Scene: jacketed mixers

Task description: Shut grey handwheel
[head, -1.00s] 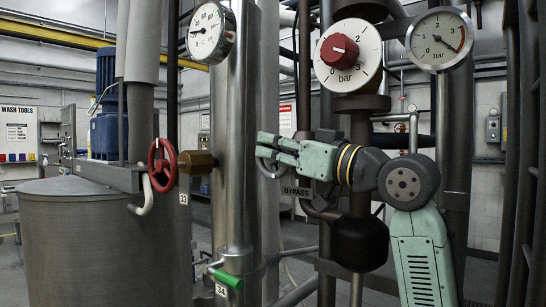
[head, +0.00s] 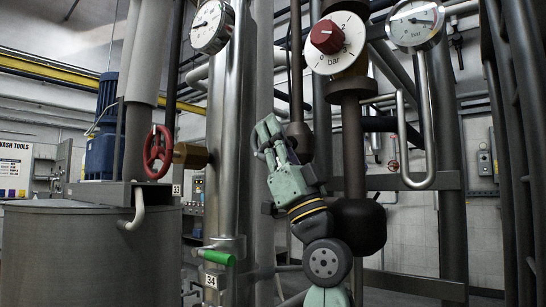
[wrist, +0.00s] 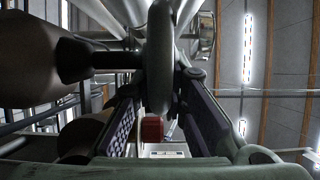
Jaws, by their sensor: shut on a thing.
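The grey handwheel (head: 257,141) is mostly hidden behind my gripper in the head view; only part of its curved rim shows. In the wrist view its thick dark grey rim (wrist: 160,58) stands almost edge-on between my two fingers. My gripper (head: 268,134) points upward at the wheel and is shut on its rim. In the wrist view my gripper (wrist: 162,112) has a finger on either side of the rim. How far the wheel is turned cannot be told.
A red handwheel (head: 157,152) and a green-handled lever (head: 217,257) are to the left. A steel column (head: 228,120) stands close beside my gripper. A red-knobbed dial (head: 336,42) and a gauge (head: 416,24) are above right. A dark rounded vessel (head: 358,227) is close to my arm.

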